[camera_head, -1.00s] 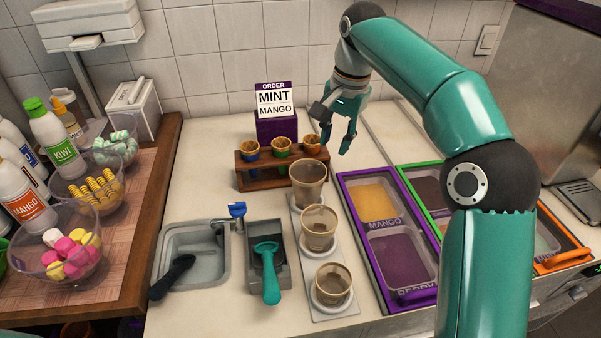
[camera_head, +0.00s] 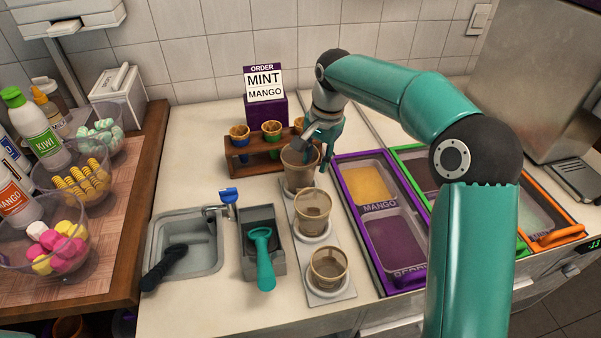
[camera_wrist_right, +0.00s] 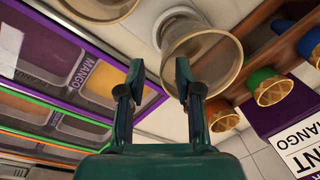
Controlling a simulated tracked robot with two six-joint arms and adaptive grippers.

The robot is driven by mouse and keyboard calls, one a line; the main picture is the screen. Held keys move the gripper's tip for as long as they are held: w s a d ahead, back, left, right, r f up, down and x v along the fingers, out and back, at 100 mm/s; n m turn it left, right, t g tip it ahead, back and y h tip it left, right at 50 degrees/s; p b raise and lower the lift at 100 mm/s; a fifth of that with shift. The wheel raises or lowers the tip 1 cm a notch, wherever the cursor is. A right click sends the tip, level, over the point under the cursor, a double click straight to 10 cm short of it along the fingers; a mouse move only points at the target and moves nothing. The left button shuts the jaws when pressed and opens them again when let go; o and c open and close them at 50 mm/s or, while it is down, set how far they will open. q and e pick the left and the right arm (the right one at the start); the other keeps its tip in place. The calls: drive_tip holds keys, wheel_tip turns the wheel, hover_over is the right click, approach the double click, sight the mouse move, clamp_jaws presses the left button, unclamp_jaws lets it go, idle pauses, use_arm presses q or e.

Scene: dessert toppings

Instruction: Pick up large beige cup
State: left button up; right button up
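The large beige cup (camera_head: 297,177) is translucent and stands upright at the back of a row of three cups. In the right wrist view the large cup (camera_wrist_right: 218,62) opens toward the camera. My right gripper (camera_head: 322,150) is at its right rim. The gripper (camera_wrist_right: 159,75) is open. One fingertip overlaps the cup's mouth and the other is outside, so the near rim appears between them. I cannot tell whether either finger touches the cup. My left gripper is not in view.
Two smaller beige cups, the middle one (camera_head: 313,212) and the front one (camera_head: 328,268), stand on the pale holder. A wooden cone rack (camera_head: 238,165) is close behind and left. A purple topping tray (camera_head: 344,196) is to the right.

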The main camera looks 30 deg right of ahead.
sight(313, 169)
drive_tip(key=f, duration=0.2)
drive_tip(key=w+f, duration=0.1)
drive_tip(key=f, duration=0.1)
drive_tip(key=shift+a+f, duration=0.1)
drive_tip(key=shift+f, duration=0.1)
clamp_jaws()
